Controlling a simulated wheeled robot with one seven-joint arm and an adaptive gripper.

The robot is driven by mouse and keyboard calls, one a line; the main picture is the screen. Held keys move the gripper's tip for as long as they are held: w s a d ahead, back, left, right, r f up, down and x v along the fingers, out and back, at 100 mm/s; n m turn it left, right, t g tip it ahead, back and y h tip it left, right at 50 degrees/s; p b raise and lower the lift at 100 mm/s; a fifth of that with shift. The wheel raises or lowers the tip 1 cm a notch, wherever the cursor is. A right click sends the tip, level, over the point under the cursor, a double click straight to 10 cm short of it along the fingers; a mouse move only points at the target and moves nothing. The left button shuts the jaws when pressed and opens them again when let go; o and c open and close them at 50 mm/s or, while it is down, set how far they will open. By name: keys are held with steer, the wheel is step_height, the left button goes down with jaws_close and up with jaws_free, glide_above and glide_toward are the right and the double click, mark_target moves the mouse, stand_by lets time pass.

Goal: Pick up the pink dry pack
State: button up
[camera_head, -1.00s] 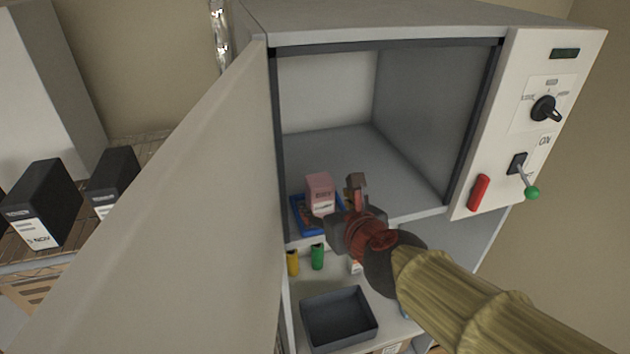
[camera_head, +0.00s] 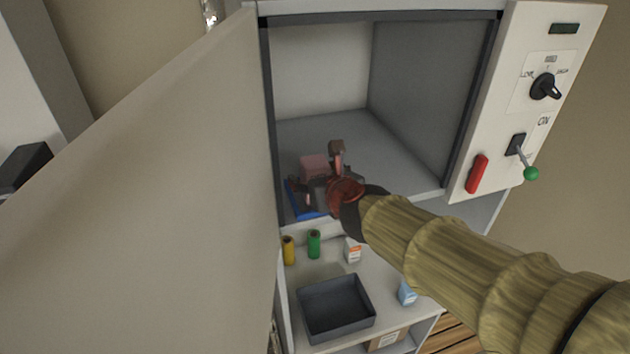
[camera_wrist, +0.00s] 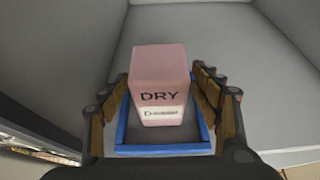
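The pink dry pack (camera_wrist: 158,84) stands upright in a blue tray (camera_wrist: 165,149) in the wrist view, with DRY printed on its front. In the head view the pack (camera_head: 314,166) is partly hidden behind my gripper (camera_head: 318,184), and the blue tray (camera_head: 305,213) lies near the front edge of the chamber floor. In the wrist view my gripper (camera_wrist: 162,98) is open, with one finger on each side of the pack. A gap shows between the pack and each finger.
The chamber's open door (camera_head: 170,200) stands close at the left. The control panel (camera_head: 530,100) is at the right. Below are a yellow cylinder (camera_head: 289,250), a green cylinder (camera_head: 314,244), a small white-orange carton (camera_head: 352,250), a blue carton (camera_head: 407,293) and a dark bin (camera_head: 337,307).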

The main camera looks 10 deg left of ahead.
steer(key=shift+c, duration=0.5)
steer(key=c, duration=1.3)
